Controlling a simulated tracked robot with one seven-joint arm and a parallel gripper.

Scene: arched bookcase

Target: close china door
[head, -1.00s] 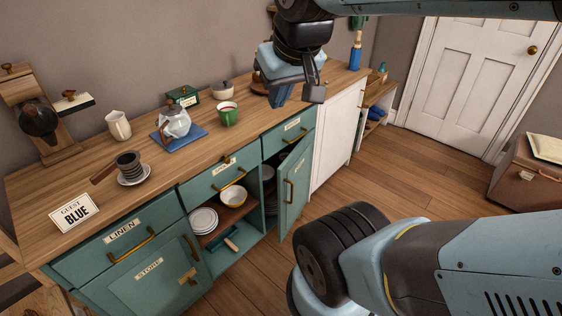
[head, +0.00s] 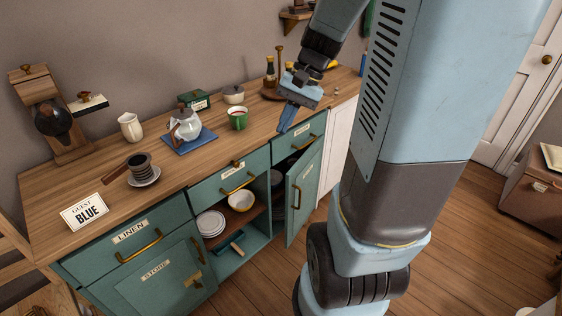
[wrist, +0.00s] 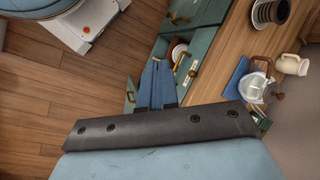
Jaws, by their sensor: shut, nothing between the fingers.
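The teal cabinet door (head: 303,192) at the right end of the cabinet stands open in the head view, swung out from the front, with a brass handle (head: 297,196). The open bay shows white plates (head: 211,224) and a bowl (head: 241,201) on a shelf. My gripper (head: 284,122) is shut and empty, pointing down near the counter's front edge, above and left of the door. Its blue fingers (wrist: 157,84) show together in the wrist view; any contact with the cabinet cannot be told.
The counter (head: 200,165) holds a kettle on a blue mat (head: 190,143), a green mug (head: 238,119), a white jug (head: 130,127) and a GUEST BLUE card (head: 84,211). My arm covers much of the right side. Wooden floor (head: 255,275) in front is clear.

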